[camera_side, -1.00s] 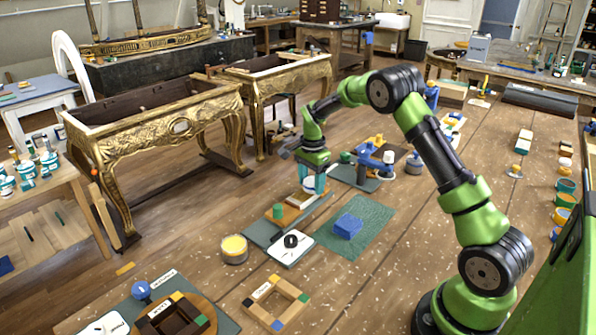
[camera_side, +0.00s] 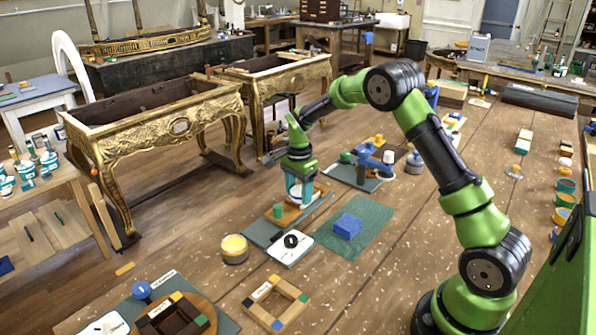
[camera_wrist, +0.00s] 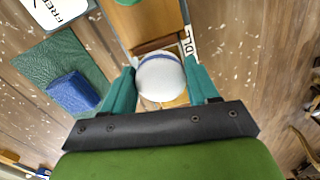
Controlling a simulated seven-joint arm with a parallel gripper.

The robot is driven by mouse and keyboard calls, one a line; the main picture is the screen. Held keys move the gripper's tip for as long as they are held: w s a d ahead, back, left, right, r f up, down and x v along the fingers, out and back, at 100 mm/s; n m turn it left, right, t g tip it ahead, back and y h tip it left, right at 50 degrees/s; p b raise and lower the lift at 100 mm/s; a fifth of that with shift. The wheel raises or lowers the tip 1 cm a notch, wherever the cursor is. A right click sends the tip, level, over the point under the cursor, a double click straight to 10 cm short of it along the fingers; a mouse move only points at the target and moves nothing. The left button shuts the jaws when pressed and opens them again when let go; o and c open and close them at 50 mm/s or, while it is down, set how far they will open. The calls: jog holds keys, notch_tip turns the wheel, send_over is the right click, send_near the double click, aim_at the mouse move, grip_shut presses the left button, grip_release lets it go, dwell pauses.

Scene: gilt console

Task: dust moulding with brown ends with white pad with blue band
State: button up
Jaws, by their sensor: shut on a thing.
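The white pad with a blue band (camera_wrist: 160,78) is between the teal fingers of my gripper (camera_wrist: 163,84) in the wrist view. My gripper (camera_side: 298,190) is shut on the pad, which shows as a small white patch (camera_side: 296,196) in the side view. The moulding (camera_wrist: 147,22) is a tan wooden strip with a dark brown end (camera_wrist: 158,45), just beyond the pad in the wrist view. In the side view the moulding (camera_side: 292,216) lies under and beside my gripper on a grey-green board. I cannot tell whether the pad touches it.
A green knob (camera_side: 278,211) stands at the moulding's near end. A blue block (camera_side: 348,226) sits on a green cloth (camera_side: 358,240) to the right. Blue-and-white equipment (camera_side: 370,160) stands behind.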

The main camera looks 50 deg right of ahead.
jog(key=shift+s+d, duration=0.15)
jog(key=shift+d, duration=3.35)
jog(key=shift+a, duration=4.3)
jog(key=shift+d, duration=4.2)
notch_tip(320, 180, up, 8)
jog(key=shift+f, duration=0.15)
